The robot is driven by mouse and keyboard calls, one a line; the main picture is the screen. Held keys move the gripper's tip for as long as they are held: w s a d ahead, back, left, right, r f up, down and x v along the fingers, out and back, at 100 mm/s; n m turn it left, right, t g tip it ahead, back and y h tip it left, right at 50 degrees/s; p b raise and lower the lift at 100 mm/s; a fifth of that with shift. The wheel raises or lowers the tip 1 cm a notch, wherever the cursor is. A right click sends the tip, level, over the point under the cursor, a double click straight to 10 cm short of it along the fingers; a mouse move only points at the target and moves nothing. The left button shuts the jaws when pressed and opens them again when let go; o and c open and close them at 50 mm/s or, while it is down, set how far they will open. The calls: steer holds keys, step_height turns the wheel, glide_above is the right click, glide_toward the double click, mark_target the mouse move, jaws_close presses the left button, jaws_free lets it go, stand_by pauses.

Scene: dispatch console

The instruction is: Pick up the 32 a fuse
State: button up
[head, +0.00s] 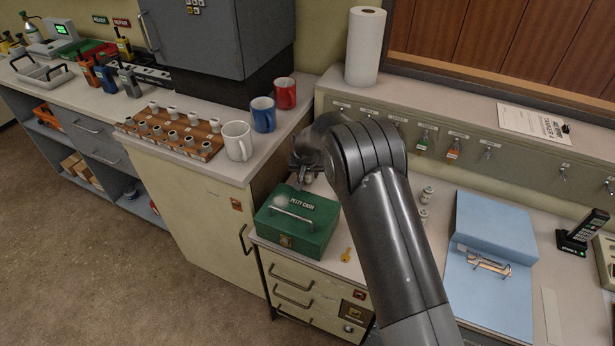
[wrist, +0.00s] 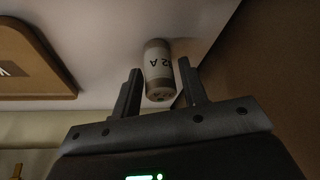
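In the wrist view, a pale cylindrical fuse (wrist: 158,66) lies between the two fingers of my gripper (wrist: 160,74). Its printed label reads "2 A", with any digit before it cut off. The fingers are open, with a narrow gap on each side of the fuse. In the head view, my gripper (head: 306,160) is behind the green cash box, at the counter by the wall, mostly hidden by my own arm. The fuse at my gripper cannot be made out clearly there. Two other small white cylinders, one a fuse-like piece (head: 427,193), stand right of my arm.
The green petty cash box (head: 297,222) stands just in front of my gripper. A blue binder (head: 495,230) lies right. Keys hang on the wall panel (head: 520,160).

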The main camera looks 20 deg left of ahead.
steer(key=c, duration=0.8)
